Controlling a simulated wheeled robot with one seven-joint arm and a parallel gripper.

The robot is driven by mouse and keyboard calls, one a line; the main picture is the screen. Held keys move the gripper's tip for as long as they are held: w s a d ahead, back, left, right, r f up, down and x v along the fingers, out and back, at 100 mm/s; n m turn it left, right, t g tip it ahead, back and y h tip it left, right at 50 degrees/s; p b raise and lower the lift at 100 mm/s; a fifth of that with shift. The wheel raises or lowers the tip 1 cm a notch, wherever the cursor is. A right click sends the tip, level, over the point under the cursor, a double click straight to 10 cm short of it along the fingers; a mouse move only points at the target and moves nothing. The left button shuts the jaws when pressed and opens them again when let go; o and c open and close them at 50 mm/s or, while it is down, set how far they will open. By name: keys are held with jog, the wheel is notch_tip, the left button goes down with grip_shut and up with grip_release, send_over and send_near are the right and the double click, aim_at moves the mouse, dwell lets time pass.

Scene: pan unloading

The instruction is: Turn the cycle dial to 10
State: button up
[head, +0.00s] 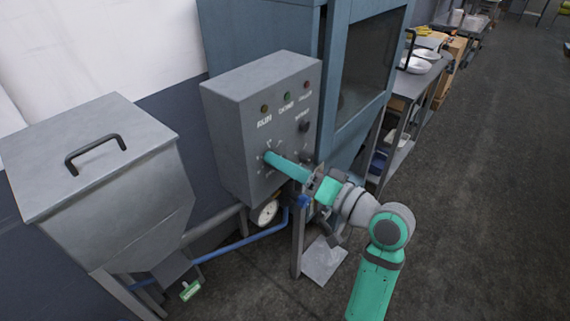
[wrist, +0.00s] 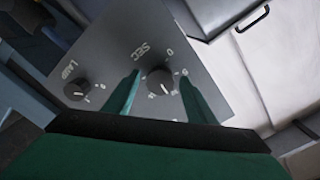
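A grey control box (head: 235,110) stands in the middle of the head view. My gripper (head: 270,156) reaches its front face at the lower left dial. In the wrist view a round black dial (wrist: 157,80) sits between my two teal fingers. The fingers are apart, one on each side of it, with a gap showing; I cannot tell whether either touches it. Upside-down lettering like "SEC" and small numerals surround this dial. Its pale pointer mark faces down and right in the wrist view; the exact value is unreadable. In the head view the fingers hide the dial.
A second black knob (wrist: 77,89) is on the same panel. Another dark knob (head: 303,126) sits below the indicator lights. A grey hopper with a lid handle (head: 92,150) stands left, a blue cabinet (head: 345,120) behind. A gauge (head: 267,213) and blue pipe (head: 240,244) are below the box.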

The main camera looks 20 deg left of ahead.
jog(key=c, duration=1)
jog(key=shift+o, duration=0.2)
jog(key=shift+n, duration=0.4)
jog(key=o, duration=1)
jog(key=shift+o, duration=0.2)
jog(key=shift+d, duration=0.1)
jog(key=v, duration=1)
jog(key=shift+s+d, duration=0.2)
jog(key=shift+d, duration=0.1)
